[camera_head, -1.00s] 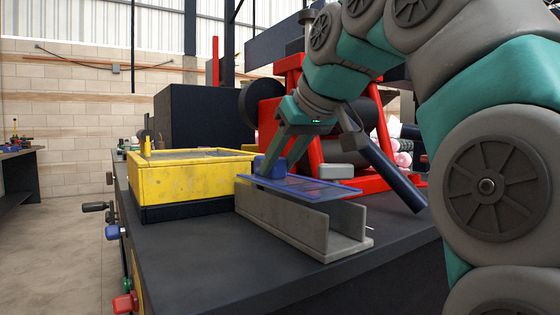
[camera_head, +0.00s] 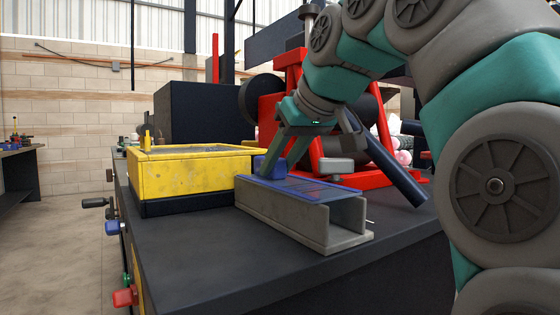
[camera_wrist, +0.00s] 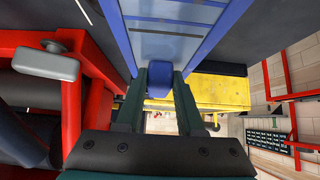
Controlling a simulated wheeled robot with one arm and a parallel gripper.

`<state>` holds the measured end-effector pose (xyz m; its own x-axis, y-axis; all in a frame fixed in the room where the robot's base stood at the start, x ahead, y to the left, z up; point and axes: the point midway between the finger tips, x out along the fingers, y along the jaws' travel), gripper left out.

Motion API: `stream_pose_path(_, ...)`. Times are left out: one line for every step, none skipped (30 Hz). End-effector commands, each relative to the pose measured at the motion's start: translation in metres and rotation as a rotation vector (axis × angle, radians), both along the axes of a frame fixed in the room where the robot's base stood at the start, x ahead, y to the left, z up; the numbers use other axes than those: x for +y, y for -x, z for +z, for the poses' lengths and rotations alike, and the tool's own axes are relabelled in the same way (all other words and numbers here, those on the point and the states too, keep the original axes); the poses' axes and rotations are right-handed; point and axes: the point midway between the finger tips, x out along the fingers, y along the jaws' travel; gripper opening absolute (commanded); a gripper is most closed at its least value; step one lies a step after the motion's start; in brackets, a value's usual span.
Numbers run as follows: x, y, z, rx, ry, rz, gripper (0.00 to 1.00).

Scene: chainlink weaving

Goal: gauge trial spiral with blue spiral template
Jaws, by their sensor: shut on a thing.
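The blue spiral template (camera_head: 300,187) is a flat blue frame with slots and a block-like grip. It lies along the top of a grey channel (camera_head: 290,220), roughly in line with it; I cannot tell if it touches all along. My gripper (camera_head: 270,166) is shut on the template's blue grip (camera_wrist: 174,79). In the wrist view the template's slotted plate (camera_wrist: 168,42) runs away from the fingers. A thin pale tip (camera_head: 370,222) shows at the channel's right end. It may be the trial spiral, whose rest is hidden.
A yellow box (camera_head: 190,173) stands close left of the channel on the dark bench (camera_head: 210,260). A red frame (camera_head: 300,80) with dark rollers stands behind, with a grey block (camera_head: 337,165) near my gripper. The bench front is clear.

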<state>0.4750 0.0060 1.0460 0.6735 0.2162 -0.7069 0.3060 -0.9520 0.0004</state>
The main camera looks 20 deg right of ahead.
Motion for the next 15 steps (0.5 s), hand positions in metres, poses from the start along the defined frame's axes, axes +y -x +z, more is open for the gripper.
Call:
stream_pose_path(0.0000,0.0001,-0.0006,0.001,0.000,0.000,0.39)
stream_pose_path(-0.0001,0.0000,-0.0004,0.001,0.000,0.000,0.43)
stream_pose_path(-0.0001,0.0000,-0.0003,0.000,0.000,0.000,0.47)
stream_pose_path(-0.0001,0.0000,-0.0003,0.000,0.000,0.000,0.50)
stream_pose_path(-0.0001,-0.0001,-0.0004,0.000,0.000,0.000,0.54)
stream_pose_path(-0.0001,-0.0001,-0.0004,0.000,0.000,0.000,0.58)
stream_pose_path(-0.0001,-0.0001,-0.0004,0.000,0.000,0.000,0.62)
stream_pose_path(-0.0001,-0.0001,-0.0004,0.000,0.000,0.000,0.65)
stream_pose_path(-0.0001,-0.0001,-0.0004,0.000,0.000,0.000,0.70)
stream_pose_path(-0.0001,-0.0001,-0.0004,0.000,0.000,0.000,0.72)
stream_pose_path(-0.0001,-0.0001,-0.0004,0.000,0.000,0.000,0.72)
stream_pose_path(-0.0001,-0.0001,-0.0004,0.000,0.000,0.000,0.72)
stream_pose_path(-0.0001,-0.0001,-0.0004,0.000,0.000,0.000,0.72)
stream_pose_path(-0.0001,-0.0001,-0.0004,0.000,0.000,0.000,0.72)
stream_pose_path(-0.0001,-0.0001,-0.0004,0.000,0.000,0.000,0.72)
